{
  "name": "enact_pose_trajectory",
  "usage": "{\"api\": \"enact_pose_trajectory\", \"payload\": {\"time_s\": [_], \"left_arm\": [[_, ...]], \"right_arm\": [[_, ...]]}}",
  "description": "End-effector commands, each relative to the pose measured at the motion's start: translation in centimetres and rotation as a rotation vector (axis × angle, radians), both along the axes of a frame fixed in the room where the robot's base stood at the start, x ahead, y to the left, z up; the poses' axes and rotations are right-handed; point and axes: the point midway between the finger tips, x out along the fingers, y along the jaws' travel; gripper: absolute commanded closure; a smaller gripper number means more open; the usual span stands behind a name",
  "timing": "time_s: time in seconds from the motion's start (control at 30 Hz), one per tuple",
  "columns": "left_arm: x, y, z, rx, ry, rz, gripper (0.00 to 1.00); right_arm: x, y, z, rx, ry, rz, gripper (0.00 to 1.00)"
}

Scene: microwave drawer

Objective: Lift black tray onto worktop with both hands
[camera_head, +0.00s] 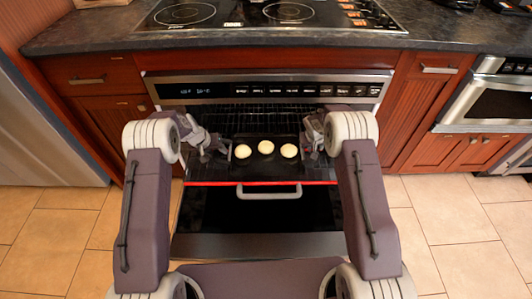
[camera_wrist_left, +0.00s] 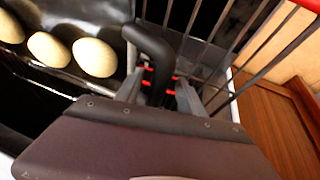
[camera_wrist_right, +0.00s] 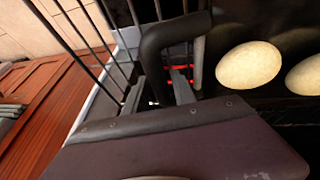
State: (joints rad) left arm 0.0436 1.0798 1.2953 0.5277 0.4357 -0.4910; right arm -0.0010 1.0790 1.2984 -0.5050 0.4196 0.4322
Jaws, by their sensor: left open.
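The black tray (camera_head: 265,163) sits in the open oven and carries three pale round buns (camera_head: 265,147). My left gripper (camera_head: 225,150) is at the tray's left end. In the left wrist view the tray's black handle (camera_wrist_left: 148,40) stands between the fingers (camera_wrist_left: 160,92), which are apart. My right gripper (camera_head: 313,149) is at the tray's right end. In the right wrist view the other handle (camera_wrist_right: 160,38) lies between the fingers (camera_wrist_right: 160,92), which also look apart. The grippers hide parts of the tray ends in the head view.
The oven door (camera_head: 258,215) is lowered in front, with a grey handle (camera_head: 268,194). Wire racks (camera_wrist_right: 100,40) are close beside both grippers. Above the oven is the dark worktop (camera_head: 240,38) with a black hob (camera_head: 260,14). The worktop left of the hob is clear.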

Motion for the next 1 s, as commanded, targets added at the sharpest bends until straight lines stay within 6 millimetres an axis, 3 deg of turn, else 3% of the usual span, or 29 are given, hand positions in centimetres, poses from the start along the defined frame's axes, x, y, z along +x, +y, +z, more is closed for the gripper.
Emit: {"api": "enact_pose_trajectory", "payload": {"time_s": [0.2, 0.33, 0.4, 1.0], "left_arm": [[0.0, -0.01, -0.01, 0.0, 0.0, 0.0, 0.54], [-0.01, -0.01, 0.0, 0.0, 0.0, 0.0, 0.87], [-0.01, -0.01, 0.0, 0.0, 0.0, 0.0, 1.0], [-0.02, 0.0, 0.01, 0.0, 0.001, -0.001, 1.0]], "right_arm": [[0.01, 0.0, -0.01, 0.0, 0.0, 0.0, 0.69], [0.0, 0.01, 0.0, 0.0, 0.0, 0.0, 1.0], [0.0, 0.01, 0.0, 0.0, 0.0, 0.0, 1.0], [-0.01, 0.02, 0.0, 0.0, 0.0, 0.0, 1.0]]}}
